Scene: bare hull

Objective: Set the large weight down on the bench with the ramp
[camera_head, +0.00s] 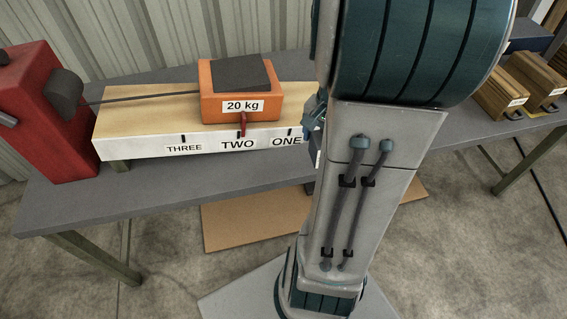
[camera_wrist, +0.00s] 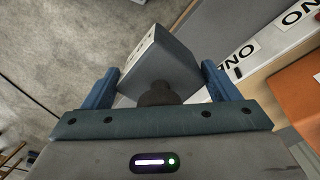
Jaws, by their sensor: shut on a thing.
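My gripper (camera_wrist: 160,75) is shut on a grey block-shaped weight (camera_wrist: 165,52) with a dark knob, its blue fingers either side. Small marks on one face are too small to read. In the head view my arm hides most of the gripper and the weight. The grey bench (camera_head: 75,205) carries the ramp (camera_head: 130,117), which has a pale wooden top and a white front marked THREE, TWO, ONE. The held weight is near the ONE end of the ramp, seen at the right in the wrist view. I cannot tell whether it touches the bench.
An orange sled (camera_head: 240,88) marked 20 kg sits on the ramp above TWO, with a dark slab on top. A rod or cable runs from it to a red machine (camera_head: 45,115) at left. Labelled wooden blocks (camera_head: 502,92) stand at far right. Bare bench lies along the front.

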